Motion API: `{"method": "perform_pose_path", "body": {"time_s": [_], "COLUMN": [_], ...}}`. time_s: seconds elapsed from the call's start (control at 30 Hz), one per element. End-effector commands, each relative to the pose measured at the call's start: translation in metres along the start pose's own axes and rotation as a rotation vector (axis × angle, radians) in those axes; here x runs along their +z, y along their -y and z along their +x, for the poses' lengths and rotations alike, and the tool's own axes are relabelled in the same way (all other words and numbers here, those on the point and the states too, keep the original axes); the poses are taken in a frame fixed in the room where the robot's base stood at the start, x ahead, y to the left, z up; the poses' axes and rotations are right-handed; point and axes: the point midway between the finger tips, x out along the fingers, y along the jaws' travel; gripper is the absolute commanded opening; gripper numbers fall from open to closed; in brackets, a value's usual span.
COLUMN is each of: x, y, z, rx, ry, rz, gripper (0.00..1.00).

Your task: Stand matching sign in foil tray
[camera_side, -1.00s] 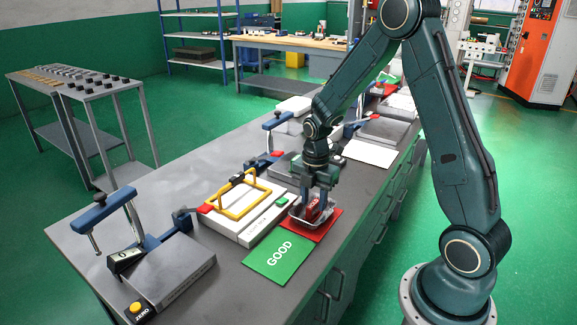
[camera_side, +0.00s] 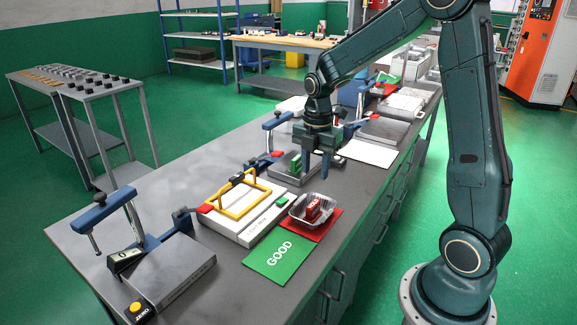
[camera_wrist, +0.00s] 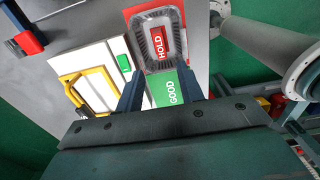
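A foil tray (camera_side: 293,213) sits on a red card (camera_side: 325,231); it also shows in the wrist view (camera_wrist: 143,28). A red sign (camera_side: 314,208) stands inside the tray; the wrist view shows HOLD on it (camera_wrist: 160,42). A green GOOD card (camera_side: 279,258) lies in front of the red card, and it shows in the wrist view (camera_wrist: 171,92). My gripper (camera_side: 315,176) is above the bench, behind the tray and clear of it. Its two fingers are apart with nothing visible between them, also in the wrist view (camera_wrist: 162,72).
A white case with a yellow handle (camera_side: 233,207) lies left of the tray, with a small green block on it. A green piece (camera_side: 296,161) stands on a grey fixture near my gripper. A blue clamp (camera_side: 108,213) stands at the near left. White paper (camera_side: 371,153) lies right of my gripper.

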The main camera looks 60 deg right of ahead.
Motion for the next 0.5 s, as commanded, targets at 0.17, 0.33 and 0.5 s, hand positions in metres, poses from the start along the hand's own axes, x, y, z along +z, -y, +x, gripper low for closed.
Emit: {"method": "perform_pose_path", "body": {"time_s": [0.17,0.33,0.5], "x": [0.0000,0.0000,-0.0026], "y": [0.0000,0.0000,0.0015], "z": [0.0002,0.0004,-0.0037], "rx": [0.000,0.000,0.007], "ry": [0.000,0.000,0.002], "rz": [0.000,0.000,0.018], "gripper": [0.38,0.38,0.38]}}
